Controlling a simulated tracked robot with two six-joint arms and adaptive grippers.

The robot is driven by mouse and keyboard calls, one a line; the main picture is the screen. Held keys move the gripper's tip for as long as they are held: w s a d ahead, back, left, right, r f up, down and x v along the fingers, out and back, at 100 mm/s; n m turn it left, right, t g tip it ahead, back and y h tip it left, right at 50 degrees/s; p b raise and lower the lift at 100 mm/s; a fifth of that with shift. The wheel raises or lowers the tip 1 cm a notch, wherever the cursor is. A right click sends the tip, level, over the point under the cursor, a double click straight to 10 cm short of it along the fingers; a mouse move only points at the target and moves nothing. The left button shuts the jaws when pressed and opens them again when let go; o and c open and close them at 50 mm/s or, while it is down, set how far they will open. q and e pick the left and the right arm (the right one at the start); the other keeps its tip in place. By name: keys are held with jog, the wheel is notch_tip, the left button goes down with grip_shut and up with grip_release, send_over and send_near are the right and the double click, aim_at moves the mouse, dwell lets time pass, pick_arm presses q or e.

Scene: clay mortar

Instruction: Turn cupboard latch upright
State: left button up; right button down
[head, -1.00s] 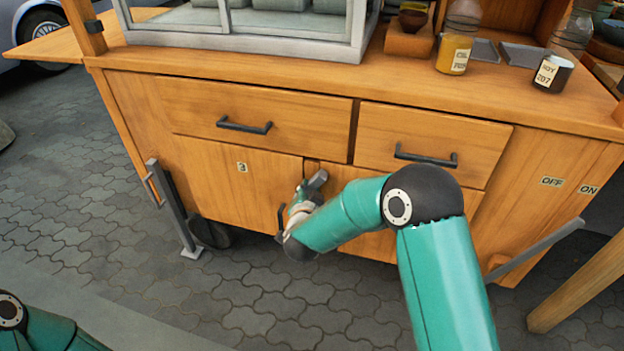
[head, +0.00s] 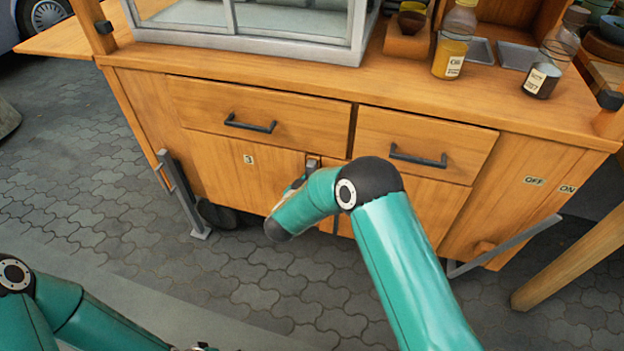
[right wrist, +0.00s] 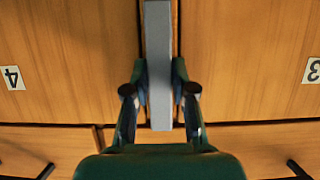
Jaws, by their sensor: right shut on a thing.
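The latch is a flat grey bar (right wrist: 159,70) on the cupboard front, between the doors marked 3 and 4. In the right wrist view it stands in line with the vertical door gap, and one end reaches the drawer line. In the head view only its top (head: 313,162) shows; my right arm hides the rest. My right gripper (right wrist: 159,92) is shut on the latch, a finger on each side. My left gripper (head: 203,347) barely shows at the bottom edge of the head view, away from the cupboard; its jaws cannot be made out.
Two drawers with dark handles (head: 250,123) (head: 418,157) sit above the doors. A grey metal leg (head: 183,200) stands at the cart's left, and a grey bar (head: 505,245) slants out at the right. Bottles (head: 455,40) and bowls stand on top. The paving in front is open.

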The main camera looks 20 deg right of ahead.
jog(key=shift+s+f, duration=0.2)
jog(key=shift+f, duration=0.25)
jog(key=c, duration=1)
grip_release()
jog(key=shift+o, duration=0.2)
jog(key=shift+w+r, duration=0.15)
jog(key=shift+r, duration=0.05)
jog(key=v, duration=1.2)
jog(key=shift+f, duration=0.1)
